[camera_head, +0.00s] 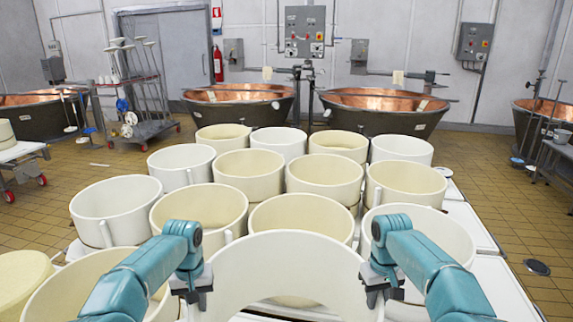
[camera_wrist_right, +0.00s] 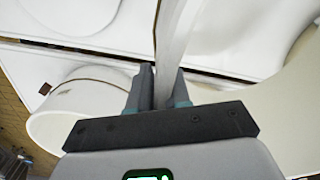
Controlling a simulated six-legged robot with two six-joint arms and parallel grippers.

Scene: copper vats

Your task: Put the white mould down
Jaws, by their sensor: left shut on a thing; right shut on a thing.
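The white mould (camera_head: 285,262) is a wide, open ring-shaped hoop at the bottom middle of the head view. It is tilted, so its broad pale wall shows as an arch, and its lower part is cut off by the frame. My left gripper (camera_head: 192,284) is shut on its left side. My right gripper (camera_head: 380,284) is shut on its right side. In the right wrist view the mould's wall (camera_wrist_right: 174,40) runs up from between the right gripper's fingers (camera_wrist_right: 157,92). I cannot tell whether the mould touches anything below.
Several cream and white moulds, such as one at the left (camera_head: 115,212), stand in close rows ahead on white tables (camera_head: 472,222). Moulds also flank both grippers closely. Copper vats (camera_head: 385,105) and a wheeled rack (camera_head: 140,95) stand at the back. Tiled floor shows at the right.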

